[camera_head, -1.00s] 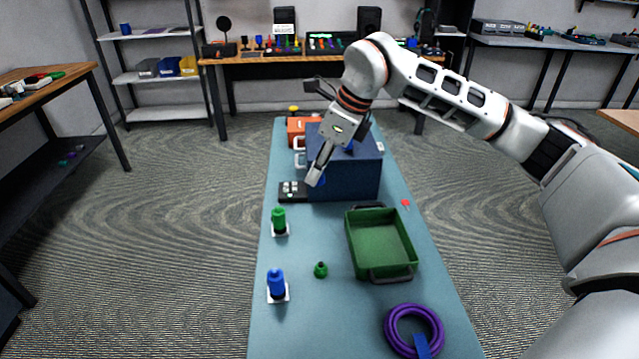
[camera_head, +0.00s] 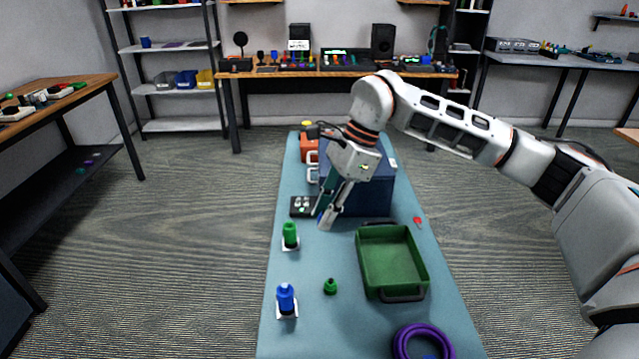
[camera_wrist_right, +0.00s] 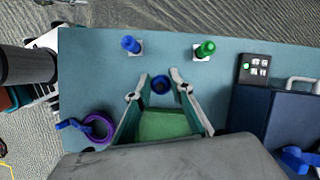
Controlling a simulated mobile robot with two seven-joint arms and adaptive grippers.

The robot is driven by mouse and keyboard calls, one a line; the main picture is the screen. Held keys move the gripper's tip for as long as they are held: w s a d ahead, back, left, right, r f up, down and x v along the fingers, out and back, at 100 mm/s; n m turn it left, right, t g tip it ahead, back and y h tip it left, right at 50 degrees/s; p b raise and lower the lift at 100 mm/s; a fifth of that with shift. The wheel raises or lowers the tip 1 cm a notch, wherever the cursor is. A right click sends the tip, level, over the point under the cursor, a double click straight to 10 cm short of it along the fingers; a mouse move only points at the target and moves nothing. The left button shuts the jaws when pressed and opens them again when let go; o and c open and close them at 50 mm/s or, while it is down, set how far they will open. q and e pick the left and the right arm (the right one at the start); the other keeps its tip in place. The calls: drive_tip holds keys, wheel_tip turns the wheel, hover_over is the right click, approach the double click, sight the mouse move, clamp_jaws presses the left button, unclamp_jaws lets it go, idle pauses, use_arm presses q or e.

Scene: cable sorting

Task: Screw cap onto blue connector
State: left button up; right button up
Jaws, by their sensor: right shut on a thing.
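My right gripper (camera_head: 325,218) is shut on a small blue cap, held between its fingertips above the table. The blue cap (camera_wrist_right: 160,85) shows clearly in the right wrist view, with a dark round opening. The blue connector (camera_head: 286,301) stands upright on a white base near the table's left edge. It also shows in the right wrist view (camera_wrist_right: 130,44), apart from the held cap. A green connector (camera_head: 290,236) stands upright on a similar base farther back. A loose green cap (camera_head: 330,287) lies right of the blue connector. My left gripper is not in view.
A green tray (camera_head: 413,262) lies on the table's right side. A purple cable coil (camera_head: 402,346) is at the near end. A dark keypad (camera_head: 301,206) and a dark blue box (camera_head: 374,196) stand behind.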

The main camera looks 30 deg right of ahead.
drive_tip(key=s+a+f+n+g+h, duration=0.1)
drive_tip(key=s+n, duration=0.4)
drive_tip(key=n, duration=0.5)
drive_tip(key=s+a+f+n+g+h, duration=0.1)
drive_tip(key=s+f+n+g+h, duration=0.2)
drive_tip(key=s+n, duration=0.3)
drive_tip(key=shift+s+a+f+n+g+h, duration=0.25)
drive_tip(key=shift+f+n+g, duration=0.5)
drive_tip(key=shift+n, duration=1.15)
drive_tip(key=shift+f, duration=0.1)
